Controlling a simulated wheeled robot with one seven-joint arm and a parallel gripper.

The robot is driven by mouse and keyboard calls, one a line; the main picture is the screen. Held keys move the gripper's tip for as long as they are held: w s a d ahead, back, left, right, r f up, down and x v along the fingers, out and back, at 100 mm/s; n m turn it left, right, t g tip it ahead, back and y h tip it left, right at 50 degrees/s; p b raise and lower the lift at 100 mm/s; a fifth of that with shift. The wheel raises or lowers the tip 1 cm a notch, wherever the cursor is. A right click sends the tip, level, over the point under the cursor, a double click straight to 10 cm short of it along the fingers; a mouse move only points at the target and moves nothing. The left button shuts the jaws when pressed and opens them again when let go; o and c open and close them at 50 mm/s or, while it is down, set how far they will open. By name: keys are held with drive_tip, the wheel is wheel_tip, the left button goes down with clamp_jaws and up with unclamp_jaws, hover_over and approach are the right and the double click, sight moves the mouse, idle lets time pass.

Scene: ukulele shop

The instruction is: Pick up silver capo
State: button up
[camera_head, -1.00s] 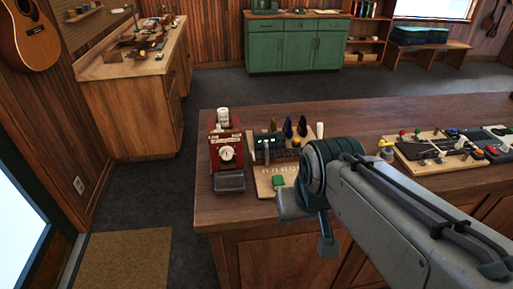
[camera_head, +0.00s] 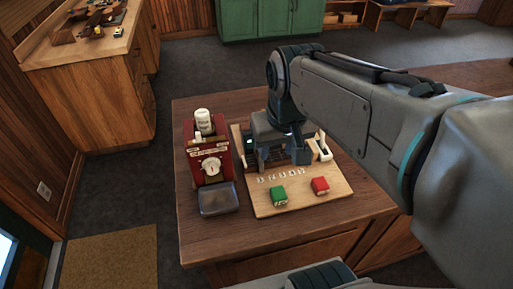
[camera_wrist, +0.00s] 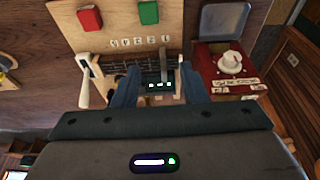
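My gripper (camera_head: 280,150) is over the back of a wooden board (camera_head: 297,195) on the brown table. In the wrist view my gripper (camera_wrist: 160,70) has its two dark fingers spread apart, on either side of a grey upright piece (camera_wrist: 163,62). This piece may be the silver capo, but I cannot tell for sure. It stands at a dark slotted rack with small green-white lights, and no finger clearly touches it. In the head view my gripper and arm hide most of the rack.
A green block (camera_head: 279,196) and a red block (camera_head: 320,186) sit on the board's front, with letter tiles behind. A white-handled item (camera_head: 322,148) stands right of my gripper. A red device (camera_head: 208,160) with a dial and a grey tray stands close on the left.

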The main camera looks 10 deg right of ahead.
drive_tip(key=w+f+g+b, duration=0.25)
drive_tip(key=w+b, duration=0.25)
drive_tip(key=w, duration=0.9)
hover_over(256, 151)
drive_tip(key=d, duration=0.1)
drive_tip(key=shift+g, duration=0.25)
drive_tip(key=f, duration=0.7)
drive_tip(key=shift+w+d+f, duration=0.15)
drive_tip(key=shift+w+f, duration=0.1)
drive_tip(key=shift+f, duration=0.1)
drive_tip(key=f, duration=0.2)
drive_tip(key=f+p, duration=0.1)
drive_tip(key=f, duration=0.1)
drive_tip(key=shift+s+a+f, duration=0.1)
drive_tip(key=shift+s+a, duration=0.1)
drive_tip(key=shift+a, duration=0.15)
drive_tip(key=shift+f, duration=0.45)
clamp_jaws()
